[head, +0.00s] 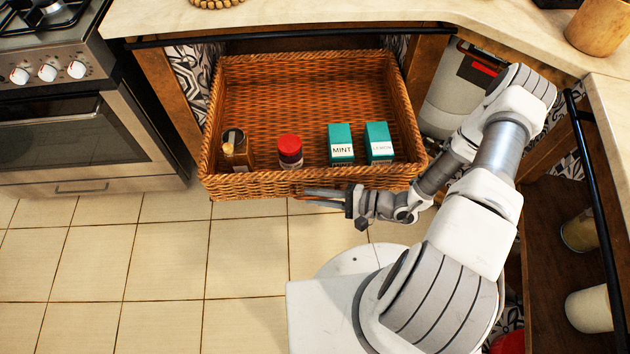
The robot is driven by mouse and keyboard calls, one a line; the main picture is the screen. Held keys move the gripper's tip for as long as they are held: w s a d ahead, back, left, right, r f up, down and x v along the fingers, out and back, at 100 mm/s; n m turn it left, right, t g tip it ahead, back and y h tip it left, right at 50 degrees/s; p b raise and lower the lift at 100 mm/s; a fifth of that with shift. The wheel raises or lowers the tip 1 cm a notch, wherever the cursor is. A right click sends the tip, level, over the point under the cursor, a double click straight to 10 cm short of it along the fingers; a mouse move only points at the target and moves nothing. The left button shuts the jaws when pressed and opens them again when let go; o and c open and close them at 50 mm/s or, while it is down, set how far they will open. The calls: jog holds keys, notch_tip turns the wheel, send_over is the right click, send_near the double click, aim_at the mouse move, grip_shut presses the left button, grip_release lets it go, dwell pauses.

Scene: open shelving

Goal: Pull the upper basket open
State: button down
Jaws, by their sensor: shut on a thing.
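The upper basket (256,187) is brown wicker. It sticks well out from under the counter, and its inside shows from above. My gripper (322,194) is at the lower front of the basket, right of its middle, with its fingers pointing left. It is shut on the basket's front edge; the exact contact under the rim is hard to see. Inside the basket, near the front, are a jar with a dark lid (236,149), a red-capped jar (290,151), a teal MINT box (341,144) and a second teal box (378,142).
A stove with an oven (70,140) stands at the left. The counter (300,18) runs along the back and right. A white canister (455,95) is right of the basket. Open shelves with cups (590,309) are at the right.

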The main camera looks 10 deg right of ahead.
jog(key=shift+s+d, duration=0.1)
jog(key=shift+s, duration=0.6)
jog(key=c, duration=0.8)
grip_release()
jog(key=shift+c, duration=0.2)
jog(key=p+v, duration=0.1)
jog(key=v, duration=0.6)
jog(key=shift+d, duration=0.2)
jog(key=shift+r, duration=0.1)
